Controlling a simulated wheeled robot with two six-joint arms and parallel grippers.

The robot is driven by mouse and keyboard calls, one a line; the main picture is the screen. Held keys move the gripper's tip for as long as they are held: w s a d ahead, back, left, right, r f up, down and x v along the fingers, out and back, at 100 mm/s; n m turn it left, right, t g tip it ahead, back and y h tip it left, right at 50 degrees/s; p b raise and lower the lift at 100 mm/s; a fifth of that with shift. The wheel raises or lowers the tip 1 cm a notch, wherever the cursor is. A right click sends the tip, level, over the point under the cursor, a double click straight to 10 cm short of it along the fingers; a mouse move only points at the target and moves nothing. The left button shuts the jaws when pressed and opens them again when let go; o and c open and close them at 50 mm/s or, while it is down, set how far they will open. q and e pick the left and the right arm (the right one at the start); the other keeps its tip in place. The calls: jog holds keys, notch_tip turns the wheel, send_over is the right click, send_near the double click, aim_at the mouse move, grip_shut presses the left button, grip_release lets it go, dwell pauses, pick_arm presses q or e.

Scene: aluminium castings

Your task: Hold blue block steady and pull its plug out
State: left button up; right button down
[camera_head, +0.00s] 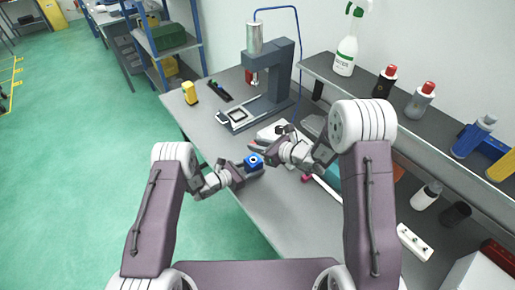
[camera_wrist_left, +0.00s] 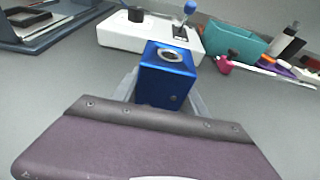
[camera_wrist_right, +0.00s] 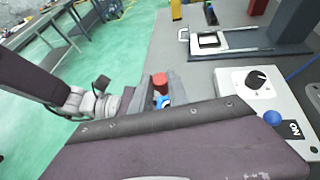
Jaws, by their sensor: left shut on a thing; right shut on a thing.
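The blue block (camera_wrist_left: 165,80) sits between the fingers of my left gripper (camera_wrist_left: 168,98), which is shut on it. The round ringed hole in its top is open and looks empty in the left wrist view. The block also shows in the head view (camera_head: 255,160). My right gripper (camera_head: 257,146) is shut on the red plug (camera_wrist_right: 160,80) and holds it apart from the block, up and away from it. Part of the block shows behind the plug in the right wrist view (camera_wrist_right: 164,102), mostly hidden by my gripper.
A white control box (camera_wrist_right: 262,92) with a dial and blue-knobbed lever stands close by. A press (camera_head: 272,80) stands farther back. A teal bin (camera_wrist_left: 232,46) and a pink-handled tool (camera_wrist_left: 224,65) lie to the right. The bench's front left is clear.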

jog(key=shift+r, duration=0.3)
pick_arm(q)
jog(key=o, duration=1.5)
jog(key=v, duration=1.2)
